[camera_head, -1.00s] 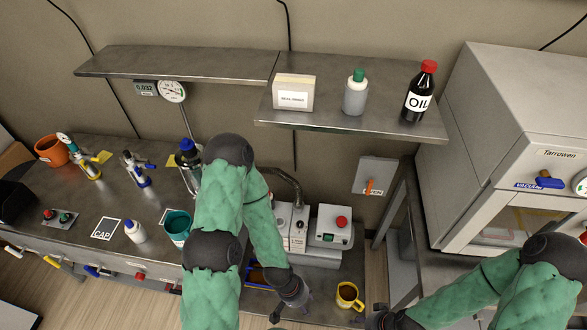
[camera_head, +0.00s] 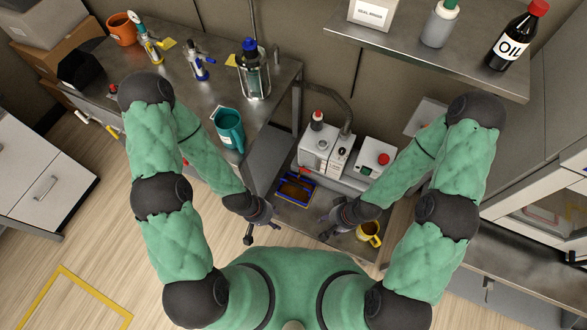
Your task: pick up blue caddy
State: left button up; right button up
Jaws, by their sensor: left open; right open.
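The blue caddy (camera_head: 297,188) is a small open tray with a blue rim and handle and brownish contents. It sits on the low shelf between my two grippers, in front of a grey-white machine. My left gripper (camera_head: 262,226) is open to the left of and nearer than the caddy. My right gripper (camera_head: 332,226) is open to the right of and nearer than the caddy. Neither gripper appears to touch the caddy.
A yellow mug (camera_head: 369,234) stands right beside my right gripper. The machine (camera_head: 325,150) with a red button box (camera_head: 374,158) is behind the caddy. An oil bottle (camera_head: 518,35) is on the upper shelf.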

aim_at(300, 192)
jog(key=k+l+u, duration=0.15)
jog(key=k, duration=0.2)
jog(key=k+l+u, duration=0.15)
jog(key=k, duration=0.2)
jog(key=i+j, duration=0.2)
jog(key=j, duration=0.2)
jog(key=i+j, duration=0.45)
jog(key=j, duration=0.3)
jog(key=i+j, duration=0.2)
jog(key=j, duration=0.2)
jog(key=u, duration=0.05)
